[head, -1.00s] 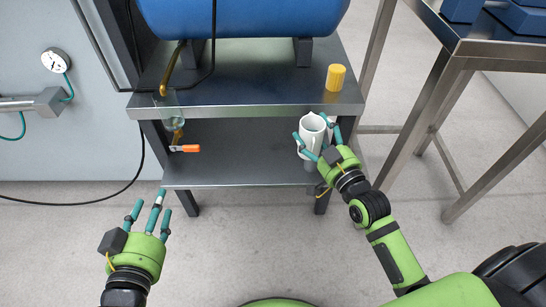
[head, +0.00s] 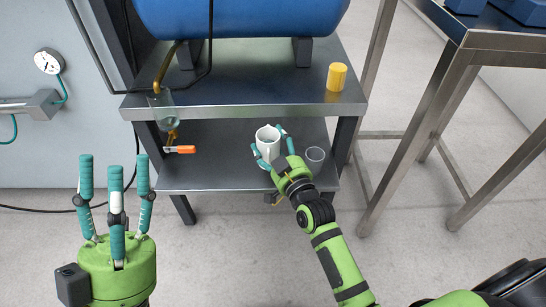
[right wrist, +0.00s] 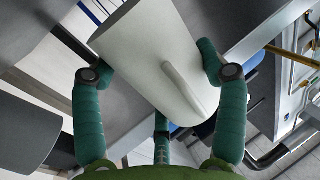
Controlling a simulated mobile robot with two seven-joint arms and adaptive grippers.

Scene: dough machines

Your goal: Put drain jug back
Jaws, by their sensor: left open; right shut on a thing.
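The white jug (head: 266,136) is at the lower shelf (head: 215,180) in the head view. My right gripper (head: 272,150) is shut on it, with fingers on both sides. In the right wrist view the jug (right wrist: 150,55) fills the space between the fingers, its handle facing the camera. I cannot tell whether its base touches the shelf. The drain valve with an orange handle (head: 180,149) is to the left of the jug, below a clear glass-like vessel (head: 161,110). My left gripper (head: 116,190) is open and empty at the lower left, away from the shelf.
A grey round cup-like thing (head: 315,158) stands right of the jug on the lower shelf. A yellow cylinder (head: 337,77) stands on the upper shelf (head: 270,90) beside the blue tank (head: 240,15). The lower shelf is clear between jug and valve. A steel table stands at right.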

